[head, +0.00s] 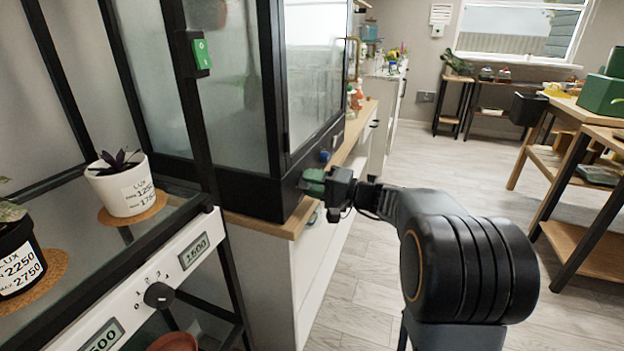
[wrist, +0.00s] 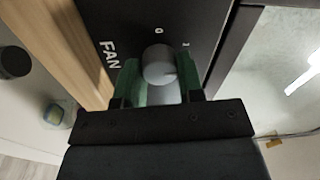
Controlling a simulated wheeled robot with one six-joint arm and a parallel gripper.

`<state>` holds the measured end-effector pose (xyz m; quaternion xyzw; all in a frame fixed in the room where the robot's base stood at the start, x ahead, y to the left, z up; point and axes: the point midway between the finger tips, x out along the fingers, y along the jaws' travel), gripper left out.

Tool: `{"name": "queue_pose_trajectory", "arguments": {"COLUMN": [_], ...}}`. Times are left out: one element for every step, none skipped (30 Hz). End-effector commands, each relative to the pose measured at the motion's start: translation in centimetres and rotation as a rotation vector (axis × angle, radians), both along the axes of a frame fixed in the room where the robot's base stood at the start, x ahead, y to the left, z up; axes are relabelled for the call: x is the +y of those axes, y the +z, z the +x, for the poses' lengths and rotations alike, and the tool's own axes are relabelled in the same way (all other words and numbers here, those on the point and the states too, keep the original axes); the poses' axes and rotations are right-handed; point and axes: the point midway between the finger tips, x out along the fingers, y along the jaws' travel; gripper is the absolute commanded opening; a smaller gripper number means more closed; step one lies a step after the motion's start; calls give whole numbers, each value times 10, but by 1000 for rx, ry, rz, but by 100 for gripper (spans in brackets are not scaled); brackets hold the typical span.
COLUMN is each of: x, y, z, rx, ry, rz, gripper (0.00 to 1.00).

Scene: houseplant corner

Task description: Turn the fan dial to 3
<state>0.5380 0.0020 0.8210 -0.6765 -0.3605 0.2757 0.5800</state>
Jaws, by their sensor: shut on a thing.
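The fan dial (wrist: 160,62) is a round grey knob on a black panel (wrist: 130,20) lettered FAN. It sits between the green fingertips of my gripper (wrist: 158,82), which is shut on it. A 0 mark shows above the dial in the wrist view, with another small mark to its right. The other numbers and the dial's pointer cannot be made out. In the head view my gripper (head: 314,182) is at the lower edge of the black-framed glass cabinet (head: 265,200), and the dial is hidden there.
Another black dial (head: 158,295) with numbers is on the white shelf front at lower left, between digital displays. A white potted plant (head: 125,190) and a black pot (head: 18,258) stand on the shelf. A wooden counter edge (wrist: 75,40) runs beside the panel.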

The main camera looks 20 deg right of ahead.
Motion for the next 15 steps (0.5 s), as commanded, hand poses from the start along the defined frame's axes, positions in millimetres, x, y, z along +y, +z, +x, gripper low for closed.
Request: {"name": "queue_pose_trajectory", "arguments": {"x": [1,1,1,1,1,1,1,1,1,1,1,1,1,1,1], "y": [2,1,1,1,2,2,2,2,2,2,2,2,2,2,2], "z": [-1,-1,-1,-1,-1,-1,-1,-1,-1,-1,-1,-1,-1,-1,-1], "rx": [40,63,95,118,141,172,195,218,249,272,295,325,348,371,403], "ry": [4,4,4,4,4,4,4,3,4,3,4,3,4,3,3], "rz": [26,44,65,81,98,121,138,154,177,194,212,234,249,267,289], "gripper": [11,11,11,11,11,11,11,11,11,11,11,11,11,11,11]}}
